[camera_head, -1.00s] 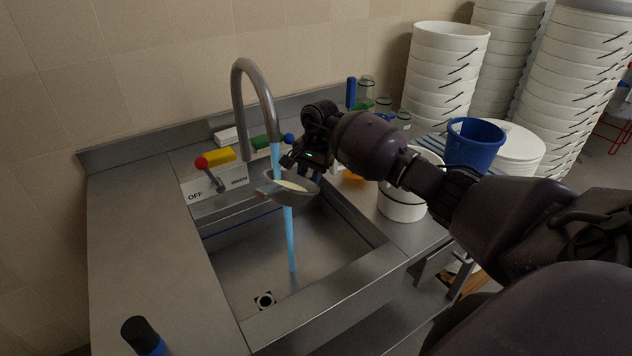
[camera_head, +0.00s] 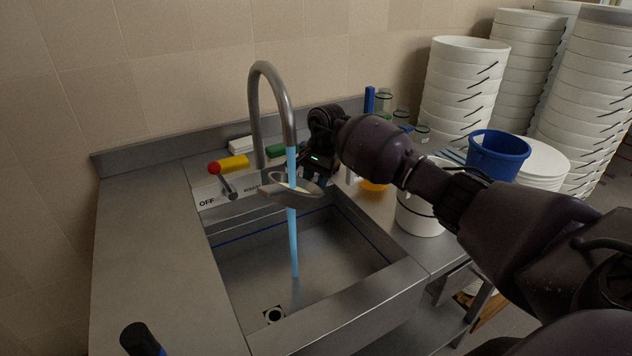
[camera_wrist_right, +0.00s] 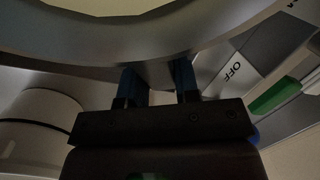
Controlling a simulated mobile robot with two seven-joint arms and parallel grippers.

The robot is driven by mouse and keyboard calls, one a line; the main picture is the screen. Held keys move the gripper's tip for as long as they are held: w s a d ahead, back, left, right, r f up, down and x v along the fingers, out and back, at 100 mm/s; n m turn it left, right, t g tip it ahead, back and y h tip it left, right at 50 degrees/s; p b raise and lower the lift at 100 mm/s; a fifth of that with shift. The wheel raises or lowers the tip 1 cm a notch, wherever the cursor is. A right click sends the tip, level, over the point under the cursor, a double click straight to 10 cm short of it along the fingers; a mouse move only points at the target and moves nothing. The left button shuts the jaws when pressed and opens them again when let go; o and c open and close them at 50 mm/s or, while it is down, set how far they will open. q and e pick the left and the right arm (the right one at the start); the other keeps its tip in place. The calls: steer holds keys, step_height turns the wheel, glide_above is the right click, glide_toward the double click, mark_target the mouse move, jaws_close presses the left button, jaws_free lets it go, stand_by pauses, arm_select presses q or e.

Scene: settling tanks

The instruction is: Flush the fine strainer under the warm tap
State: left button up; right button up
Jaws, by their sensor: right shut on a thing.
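The fine strainer (camera_head: 300,194), a shallow round grey bowl with a pale inside, hangs in the air over the sink (camera_head: 340,249). A blue stream of water (camera_head: 293,244) runs from the curved tap (camera_head: 266,73) through the strainer's place and down to the basin floor. My right gripper (camera_head: 312,172) is shut on the strainer's rim side; its two blue fingers (camera_wrist_right: 158,84) meet the strainer's edge (camera_wrist_right: 150,42) in the right wrist view.
A yellow block (camera_head: 233,163) and a green one (camera_head: 283,150) lie behind the sink. A white bucket (camera_head: 420,212), a blue bucket (camera_head: 497,154) and tall stacks of white buckets (camera_head: 463,85) stand at right. The left counter (camera_head: 150,240) is mostly clear.

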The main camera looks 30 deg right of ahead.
arm_select(q)
steer(key=shift+w, duration=0.2)
arm_select(e)
steer(key=shift+d, duration=0.1)
steer(key=shift+d, duration=0.1)
arm_select(q)
steer(key=shift+f+b, duration=0.45)
steer(key=shift+b, duration=0.05)
arm_select(e)
steer(key=shift+w+d, duration=0.1)
steer(key=shift+d, duration=0.3)
arm_select(q)
steer(key=shift+r, duration=0.1)
steer(key=shift+w+r+p, duration=0.25)
steer(key=shift+r+p, duration=0.85)
steer(key=shift+r, duration=0.2)
steer(key=shift+w+r+p, duration=0.2)
steer(key=shift+r+p, duration=0.85)
steer(key=shift+r, duration=0.25)
arm_select(e)
steer(key=s+d, duration=0.1)
steer(key=s, duration=0.7)
steer(key=shift+d, duration=0.3)
steer(key=shift+w, duration=0.1)
arm_select(q)
steer(key=shift+s+f, duration=0.15)
steer(key=shift+s, duration=0.15)
